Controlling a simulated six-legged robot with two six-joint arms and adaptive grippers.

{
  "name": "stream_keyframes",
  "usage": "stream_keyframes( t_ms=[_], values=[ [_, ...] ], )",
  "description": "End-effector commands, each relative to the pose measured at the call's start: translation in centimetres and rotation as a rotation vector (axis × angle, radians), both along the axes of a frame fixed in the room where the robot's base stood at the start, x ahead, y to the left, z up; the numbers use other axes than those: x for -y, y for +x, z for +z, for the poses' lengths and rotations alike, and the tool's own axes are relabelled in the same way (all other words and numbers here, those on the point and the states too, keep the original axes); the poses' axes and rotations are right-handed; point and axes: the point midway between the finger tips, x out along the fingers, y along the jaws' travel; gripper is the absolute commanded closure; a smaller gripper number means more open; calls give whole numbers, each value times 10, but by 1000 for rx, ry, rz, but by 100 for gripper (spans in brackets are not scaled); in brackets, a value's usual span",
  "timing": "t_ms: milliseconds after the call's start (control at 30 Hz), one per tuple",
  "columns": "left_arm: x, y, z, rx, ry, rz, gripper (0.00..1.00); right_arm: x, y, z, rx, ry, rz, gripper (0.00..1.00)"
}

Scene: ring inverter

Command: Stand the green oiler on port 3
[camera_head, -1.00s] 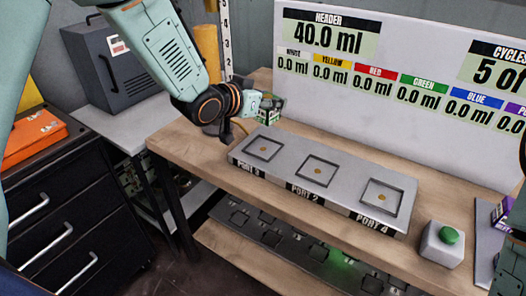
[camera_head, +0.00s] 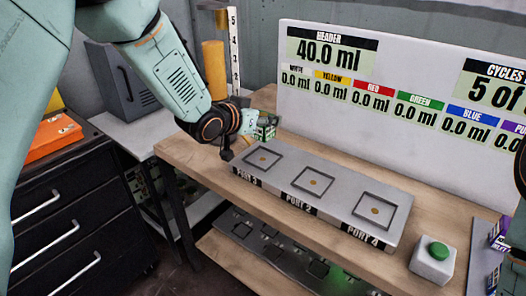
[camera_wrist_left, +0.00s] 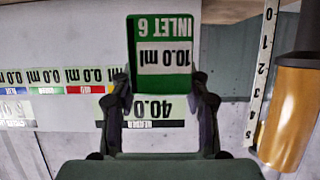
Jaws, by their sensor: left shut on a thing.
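My left gripper (camera_head: 252,122) is shut on the green oiler (camera_head: 265,127), behind and just above the port 3 end of the grey block. In the left wrist view the oiler (camera_wrist_left: 162,55) sits between the two fingers (camera_wrist_left: 163,92), its face reading "INLET 6" and "10.0 ml" upside down. Port 3 (camera_head: 262,158) is a square recess with a small brass dot, and it is empty. In the head view the gripper hides part of the oiler. My right gripper does not show; only part of that arm is at the right edge.
Empty port 2 (camera_head: 313,182) and port 4 (camera_head: 375,211) lie along the same block. A green button box (camera_head: 433,258) stands right of it, with purple items (camera_head: 499,237) beyond. A display board (camera_head: 400,110) rises behind. A yellow cylinder (camera_head: 214,68) and scale (camera_head: 234,50) stand behind the arm.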

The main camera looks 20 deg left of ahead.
Motion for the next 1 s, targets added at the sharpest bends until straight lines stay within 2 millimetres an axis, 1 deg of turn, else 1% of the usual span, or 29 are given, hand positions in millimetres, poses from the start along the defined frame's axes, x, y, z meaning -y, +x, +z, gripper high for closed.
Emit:
stream_keyframes(
  t_ms=[33, 100, 367, 567, 633, 867, 1000],
  values=[
    [-1, 0, -13, -1, -1, 0, 100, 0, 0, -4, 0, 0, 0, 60],
    [-1, 1, -24, 0, -1, 2, 100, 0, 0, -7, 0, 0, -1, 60],
    [-1, 0, -43, 2, 0, 2, 100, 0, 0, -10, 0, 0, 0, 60],
    [-1, -1, -71, 0, -1, 4, 100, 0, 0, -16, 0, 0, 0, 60],
    [-1, 0, -74, 3, 0, 4, 100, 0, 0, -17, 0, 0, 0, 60],
    [0, -1, -73, 4, -1, 4, 100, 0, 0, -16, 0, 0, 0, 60],
    [0, -1, -77, 3, 0, 4, 100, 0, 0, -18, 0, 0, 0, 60]
  ],
)
